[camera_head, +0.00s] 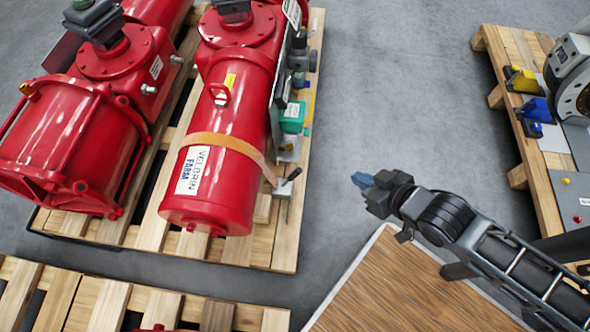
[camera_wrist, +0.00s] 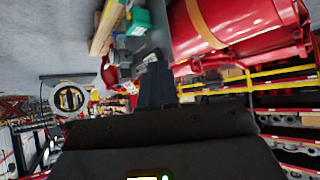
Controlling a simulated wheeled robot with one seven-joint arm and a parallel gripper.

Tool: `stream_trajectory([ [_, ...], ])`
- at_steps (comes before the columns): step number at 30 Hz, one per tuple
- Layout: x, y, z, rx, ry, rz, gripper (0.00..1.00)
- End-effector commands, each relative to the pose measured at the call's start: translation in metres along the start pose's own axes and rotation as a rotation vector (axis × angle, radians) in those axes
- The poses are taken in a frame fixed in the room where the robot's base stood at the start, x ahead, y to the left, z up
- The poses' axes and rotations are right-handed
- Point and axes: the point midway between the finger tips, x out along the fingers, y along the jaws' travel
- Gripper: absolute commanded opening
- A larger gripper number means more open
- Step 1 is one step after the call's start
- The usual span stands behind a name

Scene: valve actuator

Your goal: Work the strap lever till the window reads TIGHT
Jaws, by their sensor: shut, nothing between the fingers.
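An orange strap (camera_head: 222,142) runs around the red cylinder (camera_head: 232,92) on a wooden pallet. The strap's metal lever (camera_head: 287,186) is at the cylinder's right side, near the pallet's right edge. A window reading cannot be made out. My gripper (camera_head: 358,180) is shut and empty, to the right of the lever and apart from it, above the floor gap.
A second red actuator (camera_head: 75,140) lies to the left on the pallet (camera_head: 285,235). A green box (camera_head: 292,117) stands beside the strapped cylinder. Another pallet (camera_head: 515,105) with yellow and blue items is at right. A wooden surface (camera_head: 400,285) is in front; grey floor is clear between.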

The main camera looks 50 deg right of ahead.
Motion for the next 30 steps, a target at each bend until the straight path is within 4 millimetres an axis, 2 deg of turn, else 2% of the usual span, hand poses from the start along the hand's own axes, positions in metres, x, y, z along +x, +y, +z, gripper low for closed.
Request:
stream_trajectory([
  [1,0.027,0.009,0.007,0.027,-0.028,0.027,0.00],
  [6,0.093,0.036,0.025,0.137,-0.148,0.121,0.00],
  [11,0.148,0.053,0.036,0.264,-0.260,0.205,0.00],
  [16,0.200,0.061,0.042,0.417,-0.383,0.280,0.00],
  [20,0.234,0.057,0.043,0.541,-0.486,0.326,0.00],
  [24,0.264,0.043,0.038,0.676,-0.603,0.362,0.00],
  [30,0.292,0.012,0.026,0.831,-0.767,0.386,0.00],
])
